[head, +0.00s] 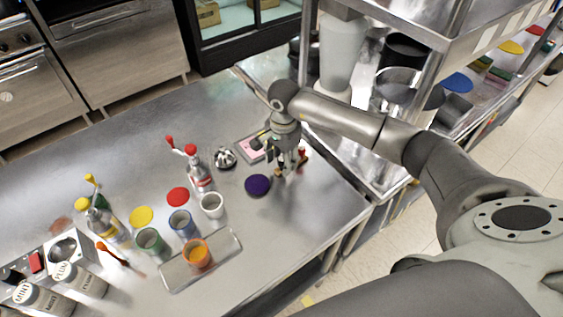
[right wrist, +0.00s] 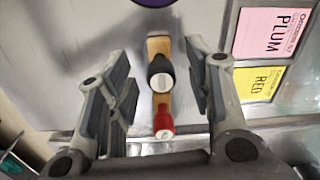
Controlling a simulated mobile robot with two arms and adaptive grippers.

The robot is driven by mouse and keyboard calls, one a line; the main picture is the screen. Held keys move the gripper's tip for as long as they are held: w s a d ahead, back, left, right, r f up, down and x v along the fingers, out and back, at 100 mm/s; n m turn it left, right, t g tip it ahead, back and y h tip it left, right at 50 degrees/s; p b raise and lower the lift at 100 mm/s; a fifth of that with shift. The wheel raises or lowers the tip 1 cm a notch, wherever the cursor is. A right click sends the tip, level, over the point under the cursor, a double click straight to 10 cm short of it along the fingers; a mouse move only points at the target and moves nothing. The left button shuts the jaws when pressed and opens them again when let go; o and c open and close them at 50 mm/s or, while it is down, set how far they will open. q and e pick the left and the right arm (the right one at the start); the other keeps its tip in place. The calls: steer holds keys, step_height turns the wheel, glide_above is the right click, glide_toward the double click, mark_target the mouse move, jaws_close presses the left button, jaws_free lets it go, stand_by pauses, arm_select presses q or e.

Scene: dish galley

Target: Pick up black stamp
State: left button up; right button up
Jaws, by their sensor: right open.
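The black stamp (right wrist: 160,72) shows in the right wrist view as a dark rounded end with a pale spot and a wooden part. It lies between the spread fingers of my right gripper (right wrist: 160,92), with gaps on both sides. A second piece with a red end (right wrist: 163,122) and a wooden part is close below it in that view. In the head view my right gripper (head: 288,163) is low over the steel table's right side. The fingers partly hide the pieces there. My left gripper is not in view.
A pink PLUM card (right wrist: 275,33) and a yellow RED card (right wrist: 262,84) lie right of the fingers in the wrist view. A purple disc (head: 257,185), cups, bottles and a steel tray (head: 223,257) stand on the table (head: 320,225). A shelf rack is at the right.

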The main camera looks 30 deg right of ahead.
steer(key=shift+f, duration=1)
jaws_close()
steer(key=shift+w+r+b, duration=0.1)
steer(key=shift+r+b, duration=0.25)
steer(key=shift+r, duration=0.1)
step_height(320, 180, up, 2)
steer(key=shift+b, duration=0.9)
steer(key=s+a+r+b, duration=0.4)
steer(key=s+a+r, duration=0.3)
steer(key=s+r, duration=0.3)
steer(key=shift+s+a, duration=0.2)
steer(key=shift+s, duration=0.8)
steer(key=shift+r, duration=0.1)
